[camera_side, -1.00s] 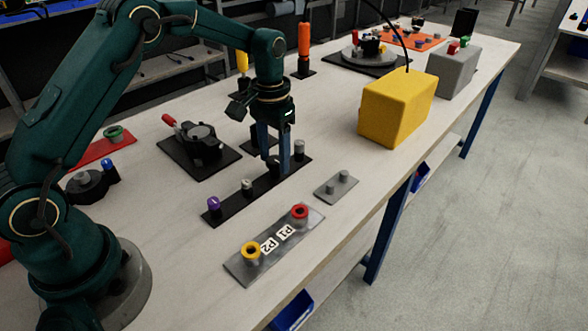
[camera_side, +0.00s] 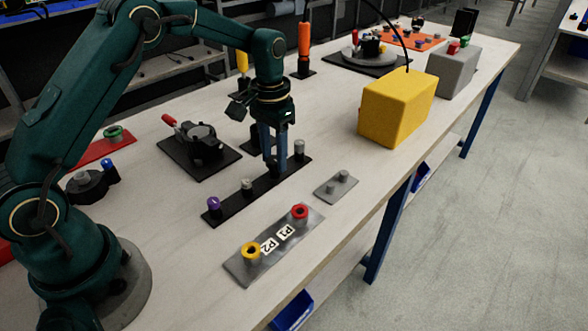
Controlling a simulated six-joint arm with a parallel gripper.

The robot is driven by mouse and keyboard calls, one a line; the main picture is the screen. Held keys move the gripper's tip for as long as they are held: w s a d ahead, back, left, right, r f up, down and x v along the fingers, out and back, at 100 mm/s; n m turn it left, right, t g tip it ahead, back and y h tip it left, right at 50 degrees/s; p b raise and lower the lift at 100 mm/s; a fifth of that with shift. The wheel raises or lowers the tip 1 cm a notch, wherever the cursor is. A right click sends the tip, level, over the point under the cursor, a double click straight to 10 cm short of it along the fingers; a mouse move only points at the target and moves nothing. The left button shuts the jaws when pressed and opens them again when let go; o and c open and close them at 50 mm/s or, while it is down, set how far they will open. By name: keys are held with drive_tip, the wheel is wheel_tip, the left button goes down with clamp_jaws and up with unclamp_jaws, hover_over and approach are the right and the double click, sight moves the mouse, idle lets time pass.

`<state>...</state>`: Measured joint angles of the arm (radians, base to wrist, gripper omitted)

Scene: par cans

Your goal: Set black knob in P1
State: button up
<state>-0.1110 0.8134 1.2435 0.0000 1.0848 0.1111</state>
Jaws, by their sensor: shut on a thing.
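My gripper (camera_side: 274,167) points straight down over the black strip (camera_side: 228,206), its blue fingers closed in at the strip's third position. It is shut on the black knob, which is mostly hidden between the fingers and dark against the strip. A grey plate (camera_side: 273,257) in front carries a red-ringed socket (camera_side: 299,211) next to the P1 label (camera_side: 286,232). A yellow-ringed socket (camera_side: 250,250) is next to the P2 label (camera_side: 269,245). My gripper is behind and left of the P1 socket, apart from it.
On the strip stand a purple knob (camera_side: 214,203), a grey knob (camera_side: 246,185) and another grey knob (camera_side: 299,147). A yellow box (camera_side: 397,108) stands further back. A black fixture (camera_side: 201,148) is at left.

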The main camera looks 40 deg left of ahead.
sight(274, 160)
drive_tip(key=shift+r, duration=3.05)
drive_tip(key=shift+s+d+f, duration=0.1)
drive_tip(key=shift+f, duration=0.1)
drive_tip(key=s+d+r+m, duration=0.1)
drive_tip(key=s+d+m, duration=0.35)
drive_tip(key=d, duration=0.75)
drive_tip(key=shift+s+a+f, duration=0.1)
drive_tip(key=shift+s+f, duration=0.1)
drive_tip(key=shift+f, duration=1.15)
drive_tip(key=shift+s+f, duration=0.2)
drive_tip(key=shift+f, duration=1.1)
drive_tip(key=shift+f, duration=0.15)
drive_tip(key=o, duration=0.7)
